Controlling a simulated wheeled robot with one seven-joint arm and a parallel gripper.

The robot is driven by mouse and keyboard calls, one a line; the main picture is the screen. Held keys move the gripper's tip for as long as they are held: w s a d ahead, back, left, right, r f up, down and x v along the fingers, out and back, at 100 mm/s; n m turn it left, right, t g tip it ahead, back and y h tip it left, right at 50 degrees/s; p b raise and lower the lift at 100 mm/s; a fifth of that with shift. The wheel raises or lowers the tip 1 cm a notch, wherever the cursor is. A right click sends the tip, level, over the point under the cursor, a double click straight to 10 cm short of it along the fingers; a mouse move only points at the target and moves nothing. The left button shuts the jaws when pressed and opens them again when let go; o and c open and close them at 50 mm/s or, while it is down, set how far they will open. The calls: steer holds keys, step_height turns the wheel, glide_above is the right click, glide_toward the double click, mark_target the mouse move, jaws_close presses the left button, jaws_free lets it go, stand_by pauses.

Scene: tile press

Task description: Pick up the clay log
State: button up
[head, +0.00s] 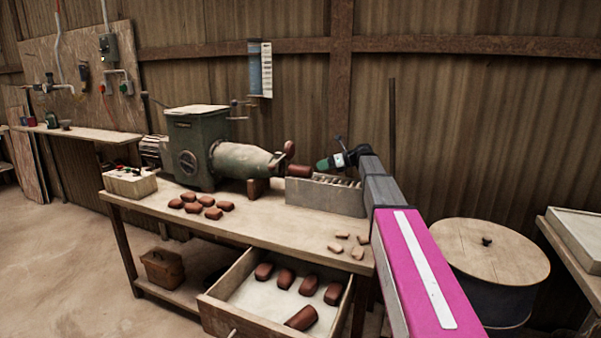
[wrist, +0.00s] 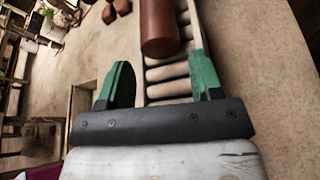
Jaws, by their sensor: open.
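A reddish-brown clay log (head: 299,172) lies at the mouth of the green extruder, over the grey roller rack (head: 325,196). In the wrist view the clay log (wrist: 160,28) points toward me, and its near end is just ahead of my fingertips, over the pale rollers (wrist: 168,72). My gripper (head: 328,162) has green fingers and is to the right of the log in the head view. In the wrist view my gripper (wrist: 160,60) is open and empty, with one finger on each side of the log's line. My arm partly hides the rack's right end.
Several brown clay pieces (head: 202,206) lie on the table (head: 265,228). An open drawer (head: 285,258) below holds more, including a longer one. A round-lidded drum (head: 490,255) stands right.

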mark_target(312, 168)
steer(key=x, duration=0.7)
steer(key=shift+a, duration=0.4)
steer(key=c, duration=0.9)
